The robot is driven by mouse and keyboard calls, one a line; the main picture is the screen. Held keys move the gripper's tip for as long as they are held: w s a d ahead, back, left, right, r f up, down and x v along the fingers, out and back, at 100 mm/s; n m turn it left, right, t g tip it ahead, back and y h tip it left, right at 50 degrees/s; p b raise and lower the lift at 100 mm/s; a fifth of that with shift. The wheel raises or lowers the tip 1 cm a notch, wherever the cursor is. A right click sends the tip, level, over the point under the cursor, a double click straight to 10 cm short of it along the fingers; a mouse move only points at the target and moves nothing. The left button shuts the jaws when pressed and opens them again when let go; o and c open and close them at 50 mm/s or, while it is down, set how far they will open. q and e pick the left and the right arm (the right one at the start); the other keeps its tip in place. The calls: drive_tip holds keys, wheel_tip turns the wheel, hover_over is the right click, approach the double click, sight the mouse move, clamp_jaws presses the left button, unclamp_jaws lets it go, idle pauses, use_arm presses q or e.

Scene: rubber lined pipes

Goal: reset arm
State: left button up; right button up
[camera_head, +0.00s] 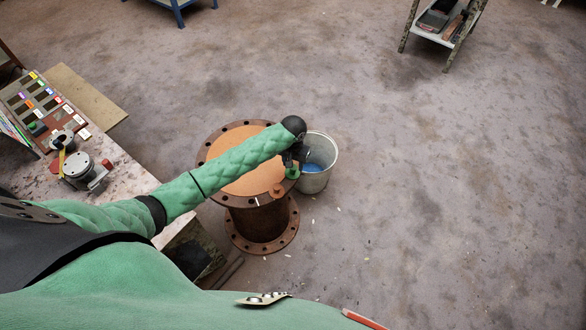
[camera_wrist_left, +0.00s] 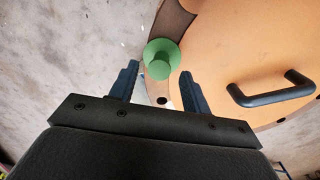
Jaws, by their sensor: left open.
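My left arm reaches in from the left over a rusty flanged pipe (camera_head: 262,222) standing upright on the floor. Its top has an orange disc (camera_head: 250,182), which carries a black bar handle (camera_wrist_left: 270,96) in the left wrist view. My left gripper (camera_head: 291,163) is above the right edge of the top flange. My right gripper is not in view.
A metal bucket (camera_head: 325,150) with something blue inside stands close right of the pipe. A small orange-brown piece (camera_head: 277,190) sits on the flange's front edge. A worktable (camera_head: 110,190) with metal parts and a tray is at left. Floor to the right is largely clear.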

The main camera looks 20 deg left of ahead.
use_arm(q)
drive_tip(key=shift+r+b, duration=0.4)
drive_tip(key=shift+r, duration=1.65)
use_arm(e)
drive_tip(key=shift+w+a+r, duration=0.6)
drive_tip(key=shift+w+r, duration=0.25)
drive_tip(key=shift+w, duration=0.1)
